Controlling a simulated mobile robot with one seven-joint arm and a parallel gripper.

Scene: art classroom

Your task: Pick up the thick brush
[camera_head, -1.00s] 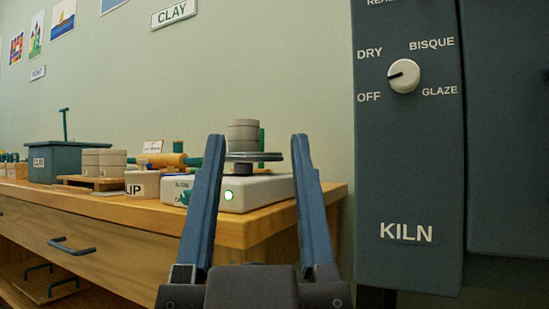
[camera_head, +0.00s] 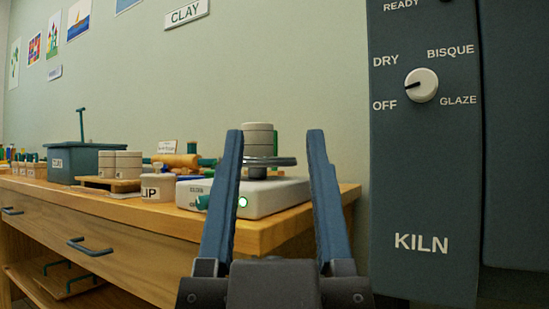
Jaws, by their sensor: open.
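My gripper (camera_head: 276,140) is open, its two blue fingers upright and apart with nothing held between them. Behind the gap stands a white pottery wheel unit (camera_head: 272,199) with a dark wheel disc and a stack of pale round pieces (camera_head: 258,138) on it. I cannot make out a thick brush in this view. Small upright coloured items (camera_head: 12,153) stand at the far left end of the counter, too small to identify.
A wooden counter (camera_head: 150,211) with drawers runs along the wall. It holds a slip pot (camera_head: 157,188), pale stacked pots on a board, and a teal clay bin (camera_head: 88,160). A dark kiln (camera_head: 424,200) with a dial blocks the right side.

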